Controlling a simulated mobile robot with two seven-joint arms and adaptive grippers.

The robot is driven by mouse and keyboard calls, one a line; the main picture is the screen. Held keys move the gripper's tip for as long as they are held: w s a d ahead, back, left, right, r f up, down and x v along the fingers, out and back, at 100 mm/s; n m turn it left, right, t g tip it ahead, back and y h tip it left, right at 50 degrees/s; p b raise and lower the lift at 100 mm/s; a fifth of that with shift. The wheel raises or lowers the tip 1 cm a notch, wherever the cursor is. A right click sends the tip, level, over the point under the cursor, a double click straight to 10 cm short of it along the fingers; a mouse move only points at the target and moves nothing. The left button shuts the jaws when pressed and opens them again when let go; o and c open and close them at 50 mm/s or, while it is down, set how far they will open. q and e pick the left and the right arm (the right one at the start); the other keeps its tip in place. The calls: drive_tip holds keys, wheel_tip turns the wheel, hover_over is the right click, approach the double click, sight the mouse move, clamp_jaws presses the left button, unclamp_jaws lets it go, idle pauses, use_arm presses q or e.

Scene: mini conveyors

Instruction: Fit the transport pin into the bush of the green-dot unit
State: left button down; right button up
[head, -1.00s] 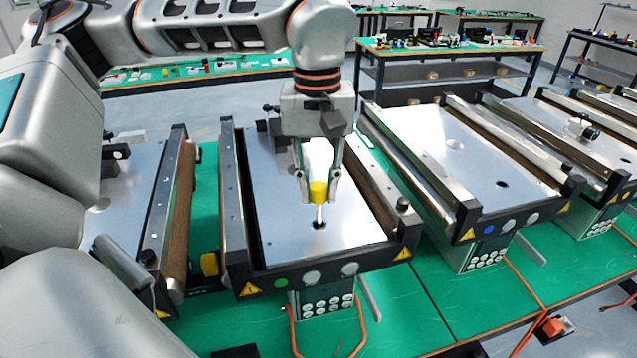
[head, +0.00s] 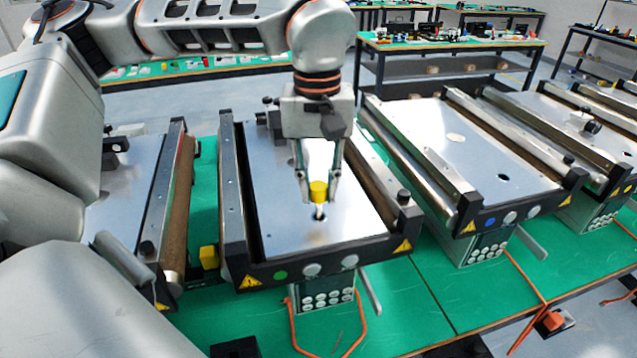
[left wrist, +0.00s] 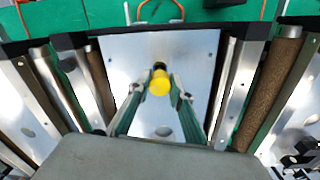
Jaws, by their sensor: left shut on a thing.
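The transport pin has a yellow head (head: 318,190) and a short silver shank (head: 318,209). My left gripper (head: 319,199) is shut on the yellow head, with the pin about upright, shank down. In the left wrist view the yellow head (left wrist: 159,85) sits between the fingertips. The green-dot unit has a bright metal plate (head: 285,225) and a green dot (head: 280,275) on its dark front bar. The shank's lower end is at the dark bush hole (head: 318,217) in this plate. Whether the tip has entered cannot be told. My right gripper is not in view.
A similar unit with a blue dot (head: 490,223) stands to the right, and another unit (head: 130,195) to the left. Raised rails and a roller flank the plate. Orange cables (head: 292,325) hang at the front.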

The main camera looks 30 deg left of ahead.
use_arm(q)
drive_tip(key=shift+f, duration=0.1)
idle(0.3)
drive_tip(key=c, duration=1.7)
unclamp_jaws()
drive_tip(key=o, duration=0.5)
drive_tip(key=shift+o, duration=0.2)
wheel_tip(320, 180, up, 3)
drive_tip(key=p, duration=0.2)
drive_tip(key=shift+f+p, duration=0.2)
drive_tip(key=shift+p, duration=0.2)
drive_tip(key=shift+r, duration=2.2)
